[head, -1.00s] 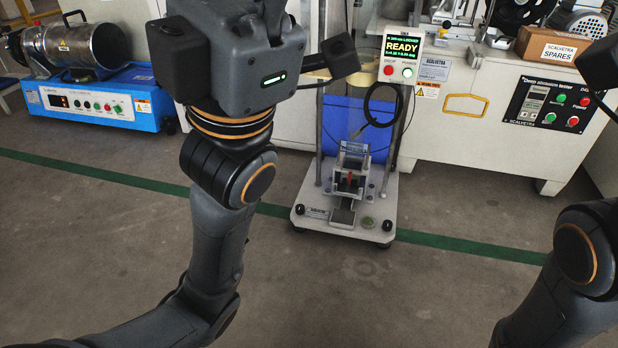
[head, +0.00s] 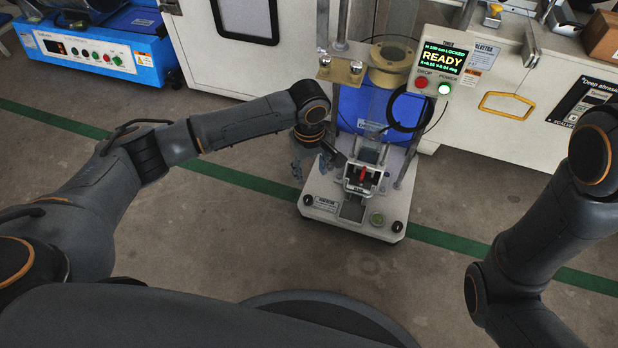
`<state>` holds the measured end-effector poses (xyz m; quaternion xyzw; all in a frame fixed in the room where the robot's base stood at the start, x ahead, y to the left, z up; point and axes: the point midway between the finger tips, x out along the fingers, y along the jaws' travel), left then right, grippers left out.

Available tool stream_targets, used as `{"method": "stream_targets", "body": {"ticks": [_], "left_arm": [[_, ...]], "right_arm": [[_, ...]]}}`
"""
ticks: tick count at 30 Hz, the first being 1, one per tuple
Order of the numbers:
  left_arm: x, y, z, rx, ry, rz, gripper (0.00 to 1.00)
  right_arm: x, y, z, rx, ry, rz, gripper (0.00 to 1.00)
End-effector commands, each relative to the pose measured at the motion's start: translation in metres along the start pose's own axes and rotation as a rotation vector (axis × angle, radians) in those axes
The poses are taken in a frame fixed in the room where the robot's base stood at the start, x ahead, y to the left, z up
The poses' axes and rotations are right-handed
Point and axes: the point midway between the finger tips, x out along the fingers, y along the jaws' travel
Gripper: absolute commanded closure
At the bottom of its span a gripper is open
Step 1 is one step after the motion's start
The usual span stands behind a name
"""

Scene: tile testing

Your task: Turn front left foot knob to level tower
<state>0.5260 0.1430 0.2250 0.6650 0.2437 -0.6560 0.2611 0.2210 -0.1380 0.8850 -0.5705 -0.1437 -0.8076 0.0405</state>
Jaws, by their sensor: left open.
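The drop tower's light base plate (head: 335,222) stands on the floor right of centre. Its black front left foot knob (head: 308,199) shows at the front left corner. A matching front right knob (head: 397,226) is at the other corner. A round green level (head: 377,218) is near the front edge; its bubble is too small to read. My left gripper (head: 314,161) points down beside the left rear part of the base, behind and above the front left knob. It is open, apart from that knob, and its fingertips are partly unclear. My right gripper is out of view.
The tower's uprights and a control box (head: 440,70) reading READY rise behind the base. A clamp with a red part (head: 362,173) sits on the plate. A blue container (head: 350,105) stands behind. The floor in front is clear.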

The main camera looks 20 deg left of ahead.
Motion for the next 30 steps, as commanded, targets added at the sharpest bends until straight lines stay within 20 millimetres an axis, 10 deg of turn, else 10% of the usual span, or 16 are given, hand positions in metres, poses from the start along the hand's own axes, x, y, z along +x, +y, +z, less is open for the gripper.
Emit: {"method": "stream_targets", "body": {"ticks": [30], "left_arm": [[0.122,-0.011,-0.001,-0.021,-0.003,-0.029,0.51]], "right_arm": [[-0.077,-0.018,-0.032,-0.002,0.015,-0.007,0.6]]}}
